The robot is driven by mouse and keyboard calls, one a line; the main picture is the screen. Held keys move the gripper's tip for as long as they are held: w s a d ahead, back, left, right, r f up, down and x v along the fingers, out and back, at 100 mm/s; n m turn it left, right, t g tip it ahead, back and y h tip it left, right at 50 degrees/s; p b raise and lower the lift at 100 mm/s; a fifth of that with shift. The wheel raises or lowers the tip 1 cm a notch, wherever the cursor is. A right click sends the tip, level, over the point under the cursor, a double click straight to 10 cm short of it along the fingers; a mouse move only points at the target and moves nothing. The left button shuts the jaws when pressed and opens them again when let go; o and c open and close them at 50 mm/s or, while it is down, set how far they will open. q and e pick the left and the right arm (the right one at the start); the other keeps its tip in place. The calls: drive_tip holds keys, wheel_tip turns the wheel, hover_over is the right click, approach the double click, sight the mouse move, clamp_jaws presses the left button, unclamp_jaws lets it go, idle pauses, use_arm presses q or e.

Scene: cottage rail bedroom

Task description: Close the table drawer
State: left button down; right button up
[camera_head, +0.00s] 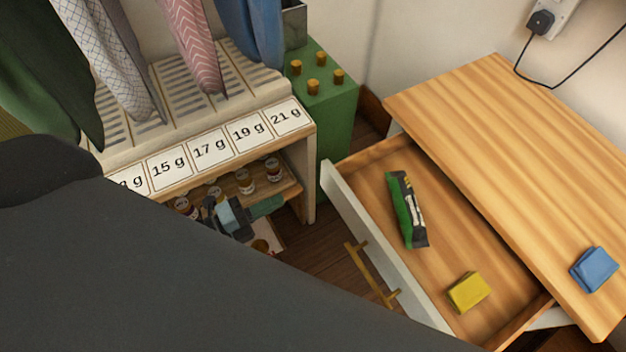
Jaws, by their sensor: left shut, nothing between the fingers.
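The table drawer (375,160) is pulled out from the wooden table (490,130). It has a white front panel (375,240) with a brass bar handle (370,272). A green and black packet (407,210) and a yellow folded cloth or block (468,292) lie inside. My left gripper (264,207) is shut and empty, left of the drawer front and apart from its handle, by the shelf. My dark arm covers the lower left of the view. My right gripper is not in view.
A shelf unit with weight labels (210,150) and small jars (272,170) stands at the left, with garments hanging above it. A green cabinet with brass knobs (325,110) stands behind. A blue folded item (594,269) lies on the tabletop. Bare floor (325,240) shows between shelf and drawer.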

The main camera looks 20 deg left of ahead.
sight(326, 177)
use_arm(q)
drive_tip(key=p+x, duration=0.1)
drive_tip(key=x, duration=0.8)
drive_tip(key=shift+w+d, duration=0.4)
drive_tip(key=shift+w, duration=0.1)
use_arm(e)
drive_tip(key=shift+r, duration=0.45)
